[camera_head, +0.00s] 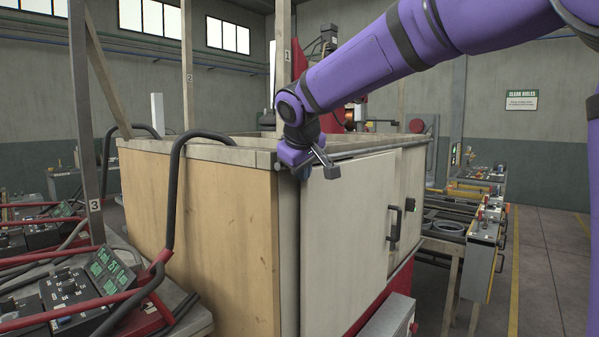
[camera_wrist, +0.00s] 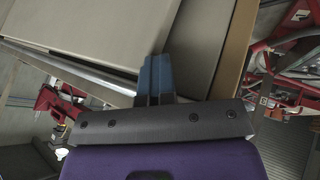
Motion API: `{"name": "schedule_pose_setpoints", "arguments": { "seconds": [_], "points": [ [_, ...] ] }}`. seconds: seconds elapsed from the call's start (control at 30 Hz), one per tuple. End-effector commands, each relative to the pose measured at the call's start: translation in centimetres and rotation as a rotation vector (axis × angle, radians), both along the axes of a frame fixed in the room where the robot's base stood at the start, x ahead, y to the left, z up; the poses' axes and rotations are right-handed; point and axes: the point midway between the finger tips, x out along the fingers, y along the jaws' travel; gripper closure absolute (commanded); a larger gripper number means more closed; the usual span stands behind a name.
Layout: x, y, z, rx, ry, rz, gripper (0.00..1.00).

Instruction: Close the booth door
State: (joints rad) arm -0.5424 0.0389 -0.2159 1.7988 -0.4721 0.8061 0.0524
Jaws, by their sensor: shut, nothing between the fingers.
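The booth (camera_head: 215,210) is a box with plywood on its left face and pale panels on its right face. The booth door (camera_head: 345,230) is a pale grey panel under a top rail (camera_head: 365,150), with a black handle (camera_head: 393,224) near its right edge. A darker strip shows between its left edge and the booth corner. My gripper (camera_head: 303,173) is at the door's upper left edge, below the rail, partly hidden by my wrist. In the wrist view, its blue fingers (camera_wrist: 155,78) are shut and empty, beside the door panel's edge (camera_wrist: 120,35). I cannot tell whether they touch it.
Control boxes (camera_head: 65,290) with red bars stand at the lower left, close to the booth. A black hose (camera_head: 172,190) loops over the plywood side. A conveyor bench (camera_head: 470,225) stands at the right. The floor (camera_head: 550,265) at the far right is clear.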

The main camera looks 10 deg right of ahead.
Motion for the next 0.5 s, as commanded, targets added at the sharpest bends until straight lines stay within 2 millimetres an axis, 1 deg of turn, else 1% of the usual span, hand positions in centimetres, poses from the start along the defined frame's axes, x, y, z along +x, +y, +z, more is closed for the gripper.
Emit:
{"name": "schedule_pose_setpoints", "arguments": {
  "seconds": [0.03,0.17,0.27,0.5],
  "points": [
    [0.5,-0.9,0.0,-0.001,-0.002,-0.008,1.00],
    [2.2,-3.1,0.0,-0.001,-0.001,-0.011,1.00],
    [3.8,-5.6,-0.1,-0.001,-0.001,-0.013,1.00],
    [8.5,-12.0,-0.1,-0.001,0.000,-0.014,1.00]
  ]
}}
